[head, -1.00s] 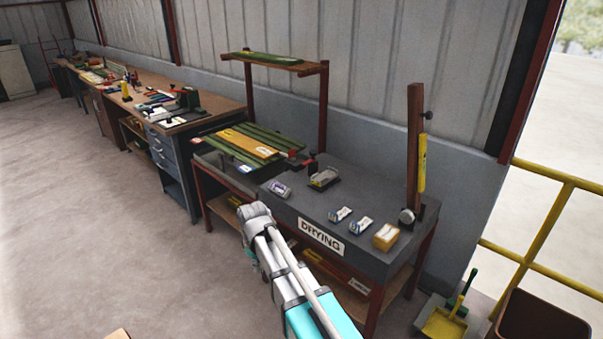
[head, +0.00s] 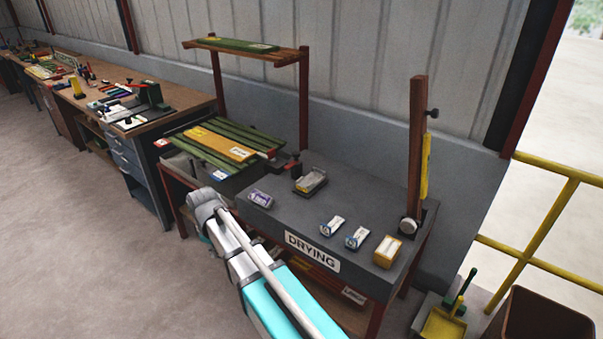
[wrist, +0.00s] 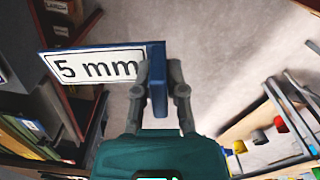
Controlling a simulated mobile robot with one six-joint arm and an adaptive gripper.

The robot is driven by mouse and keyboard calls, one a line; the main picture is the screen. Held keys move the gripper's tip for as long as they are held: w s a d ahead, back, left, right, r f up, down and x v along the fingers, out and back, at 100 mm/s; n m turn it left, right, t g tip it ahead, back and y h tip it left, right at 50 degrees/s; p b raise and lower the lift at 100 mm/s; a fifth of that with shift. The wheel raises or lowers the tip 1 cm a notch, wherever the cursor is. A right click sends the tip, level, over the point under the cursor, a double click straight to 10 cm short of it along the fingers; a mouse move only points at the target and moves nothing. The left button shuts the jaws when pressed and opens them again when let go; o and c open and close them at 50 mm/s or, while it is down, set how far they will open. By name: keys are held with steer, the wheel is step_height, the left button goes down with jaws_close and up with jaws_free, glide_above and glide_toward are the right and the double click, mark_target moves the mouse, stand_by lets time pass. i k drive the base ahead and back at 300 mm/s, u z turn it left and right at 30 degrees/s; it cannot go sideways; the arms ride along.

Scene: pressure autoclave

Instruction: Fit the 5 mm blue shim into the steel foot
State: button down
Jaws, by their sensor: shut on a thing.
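The blue shim (wrist: 157,92) is in the wrist view, with a white "5 mm" label plate (wrist: 95,66) reaching out to the left. My gripper (wrist: 160,78) is shut on the shim, one grey finger on each side of its blue edge. The shim is held above the floor, apart from any surface I can see. In the head view my arm reaches toward the front left of the "DRYING" bench; its far end hides the gripper and the shim. I cannot make out the steel foot for certain in either view.
The grey "DRYING" bench (head: 375,208) carries small labelled packs (head: 332,226), a yellow box (head: 388,251), a dark tray (head: 311,180) and an upright post (head: 416,150). Green slats (head: 215,150) lie left of it. A yellow railing (head: 545,215) stands right. Open floor (head: 70,240) lies left.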

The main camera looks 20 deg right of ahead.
mark_target(307, 183)
steer(key=z, duration=0.25)
steer(key=i, duration=0.75)
steer(key=z, duration=0.5)
steer(key=k, duration=0.9)
steer(key=z, duration=0.15)
steer(key=i, duration=0.9)
steer(key=u, duration=0.05)
